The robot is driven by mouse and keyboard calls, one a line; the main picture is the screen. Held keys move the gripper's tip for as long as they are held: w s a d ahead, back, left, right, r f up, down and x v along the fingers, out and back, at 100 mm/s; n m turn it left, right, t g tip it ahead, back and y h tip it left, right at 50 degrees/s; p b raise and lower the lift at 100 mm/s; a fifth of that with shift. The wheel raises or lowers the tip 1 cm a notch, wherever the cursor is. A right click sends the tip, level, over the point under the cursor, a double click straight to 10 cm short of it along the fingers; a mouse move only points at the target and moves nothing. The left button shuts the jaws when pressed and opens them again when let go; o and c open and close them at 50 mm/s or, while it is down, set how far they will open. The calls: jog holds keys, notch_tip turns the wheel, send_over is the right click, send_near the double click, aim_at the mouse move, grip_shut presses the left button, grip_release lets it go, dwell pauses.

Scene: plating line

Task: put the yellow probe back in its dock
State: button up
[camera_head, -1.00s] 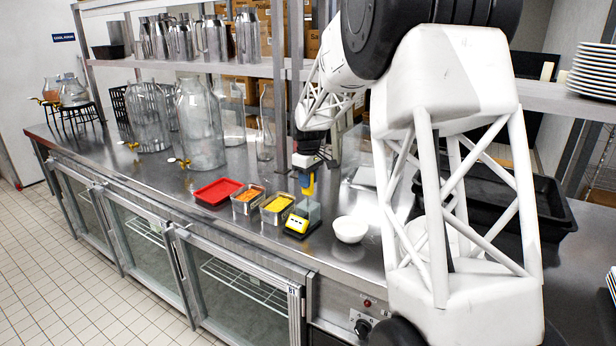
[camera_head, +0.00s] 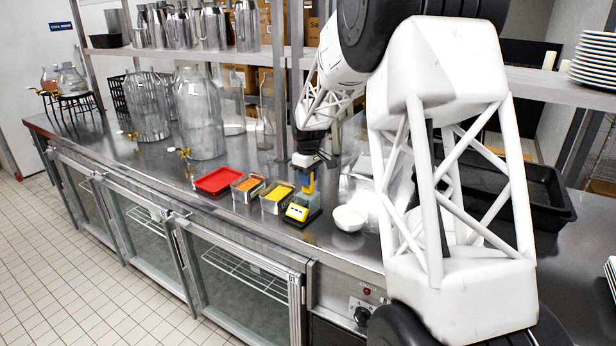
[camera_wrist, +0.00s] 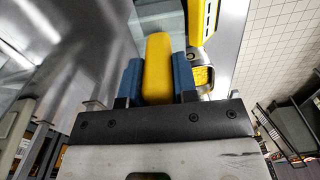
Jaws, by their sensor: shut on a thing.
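The yellow probe (camera_head: 308,182) is upright between the blue fingers of my gripper (camera_head: 307,167). In the wrist view the probe (camera_wrist: 158,66) is clamped between both blue fingers (camera_wrist: 158,82). The dock (camera_head: 300,212) is a yellow and black unit with a clear body, on the steel counter below my gripper. In the head view the probe's lower end overlaps the dock's clear part; I cannot tell whether it is inside. In the wrist view the dock's yellow front (camera_wrist: 203,18) shows right of the probe.
A pan of yellow food (camera_head: 276,198), a pan of orange food (camera_head: 248,188) and a red tray (camera_head: 217,180) stand left of the dock. A white bowl (camera_head: 349,218) is close on its right. Tall glass jars (camera_head: 200,115) stand farther left.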

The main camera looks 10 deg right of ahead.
dwell(0.3)
jog(key=o, duration=1)
jog(key=shift+r, duration=3.9)
